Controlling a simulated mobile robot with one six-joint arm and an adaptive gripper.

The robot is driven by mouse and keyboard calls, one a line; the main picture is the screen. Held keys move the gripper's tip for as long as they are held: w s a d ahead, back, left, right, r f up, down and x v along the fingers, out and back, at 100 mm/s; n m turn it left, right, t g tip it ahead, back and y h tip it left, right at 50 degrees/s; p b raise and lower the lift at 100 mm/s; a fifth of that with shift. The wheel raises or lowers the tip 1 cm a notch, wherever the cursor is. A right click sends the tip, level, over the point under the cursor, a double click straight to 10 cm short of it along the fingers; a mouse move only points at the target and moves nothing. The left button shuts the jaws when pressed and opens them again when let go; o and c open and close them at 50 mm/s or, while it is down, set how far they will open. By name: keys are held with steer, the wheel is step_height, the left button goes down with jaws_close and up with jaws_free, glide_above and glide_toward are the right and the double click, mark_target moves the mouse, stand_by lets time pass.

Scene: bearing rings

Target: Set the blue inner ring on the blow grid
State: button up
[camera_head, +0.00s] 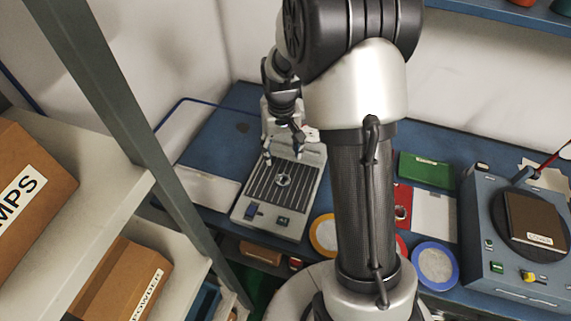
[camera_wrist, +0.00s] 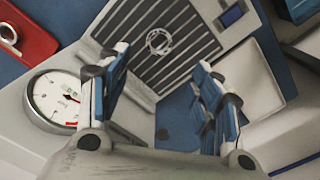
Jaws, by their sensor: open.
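The blow grid (camera_head: 260,189) is a grey box with a dark slatted top on the blue bench. In the wrist view its slats (camera_wrist: 135,38) fill the top middle. A small metallic ring (camera_head: 284,180) lies flat on the slats, and it also shows in the wrist view (camera_wrist: 150,43). It looks silver-grey; I cannot make out any blue on it. My gripper (camera_head: 283,153) is over the rear part of the blow grid. In the wrist view my gripper (camera_wrist: 160,60) has its fingers wide apart and nothing between them. The ring lies beyond the fingertips, apart from them.
A dial gauge (camera_wrist: 58,101) is beside the left finger. A red tray (camera_head: 402,197) holds another metal ring (camera_head: 400,212). A blue-rimmed round dish (camera_head: 456,267) and a yellow-rimmed one (camera_head: 314,236) lie in front. A blue machine (camera_head: 505,268) stands right; shelves with boxes (camera_head: 125,280) stand left.

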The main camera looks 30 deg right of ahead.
steer(key=s+a+r+n+t, duration=0.1)
steer(key=s+a+r, duration=0.2)
steer(key=s+r, duration=0.35)
steer(key=s+a+r+t, duration=0.1)
steer(key=s+a+r, duration=0.2)
steer(key=r, duration=0.6)
steer(key=s+a+r+t, duration=0.1)
steer(key=s+r, duration=0.1)
steer(key=s, duration=0.5)
steer(key=s+a+r+n+t, duration=0.1)
steer(key=s+a+r, duration=0.1)
steer(key=s, duration=0.5)
steer(key=shift+s+a+t, duration=0.2)
steer(key=shift+t, duration=0.1)
